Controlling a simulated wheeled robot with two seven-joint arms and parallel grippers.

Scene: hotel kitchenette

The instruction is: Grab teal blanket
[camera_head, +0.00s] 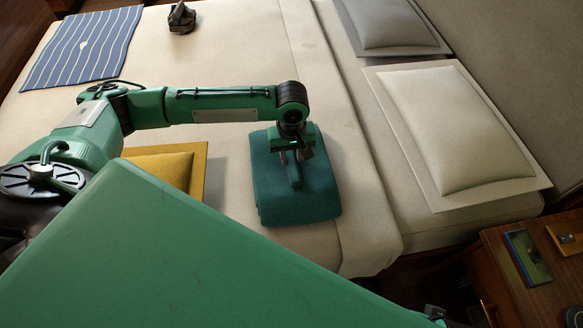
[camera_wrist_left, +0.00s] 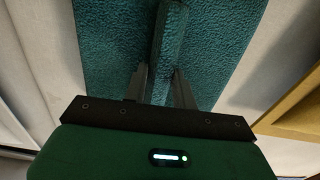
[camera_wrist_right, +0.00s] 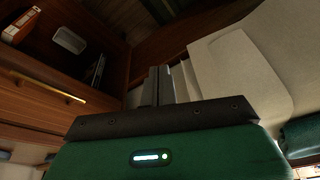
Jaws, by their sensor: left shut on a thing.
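The teal blanket (camera_head: 315,198) lies folded on the bed, in the middle of the head view. My left gripper (camera_head: 292,160) points down at its top and is shut on a raised fold of it. In the left wrist view the blanket (camera_wrist_left: 105,45) fills the upper middle, and the ridge of cloth stands between the fingers of the left gripper (camera_wrist_left: 160,85). The blanket still rests on the bed. My right gripper (camera_wrist_right: 166,85) shows in the right wrist view with its fingers close together and nothing seen between them, beside the bed edge and wooden furniture.
A yellow cushion (camera_head: 172,168) lies left of the blanket, partly behind my arm. White (camera_head: 455,130) and grey (camera_head: 380,22) pillows lie to the right. A striped cloth (camera_head: 82,45) and a dark object (camera_head: 182,18) are at the far left. A wooden nightstand (camera_head: 497,270) stands lower right.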

